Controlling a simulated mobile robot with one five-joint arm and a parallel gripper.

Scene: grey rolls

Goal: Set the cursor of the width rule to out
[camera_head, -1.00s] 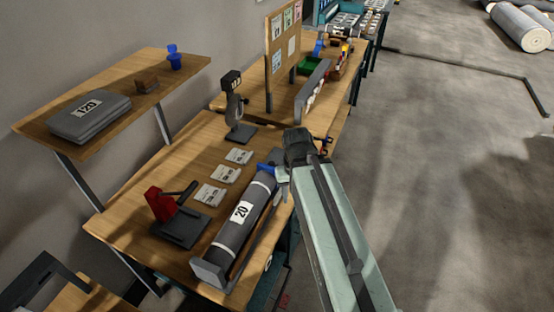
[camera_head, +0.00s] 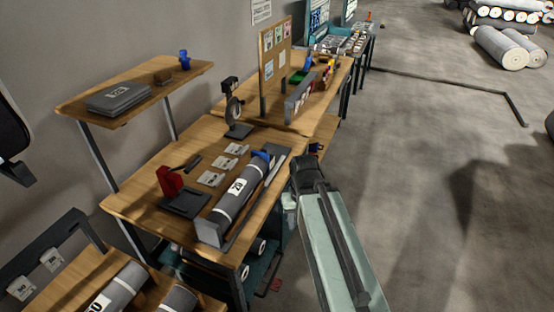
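A grey roll labelled 20 (camera_head: 232,203) lies in a grey cradle on the wooden table. A long grey rail (camera_head: 254,206) runs beside it along the table's right edge; it may be the width rule. A blue piece (camera_head: 262,155) sits at the roll's far end; I cannot tell whether it is the cursor. My gripper (camera_head: 303,163) is a dark shape just off the table's right edge, apart from the rail. Its fingers are hidden by its own body and I see nothing held. A small dark blue piece (camera_head: 316,147) shows just beyond it.
A shelf (camera_head: 180,84) stands at left, and a second table with a pegboard (camera_head: 274,60) behind. The floor (camera_head: 420,190) at right is clear.

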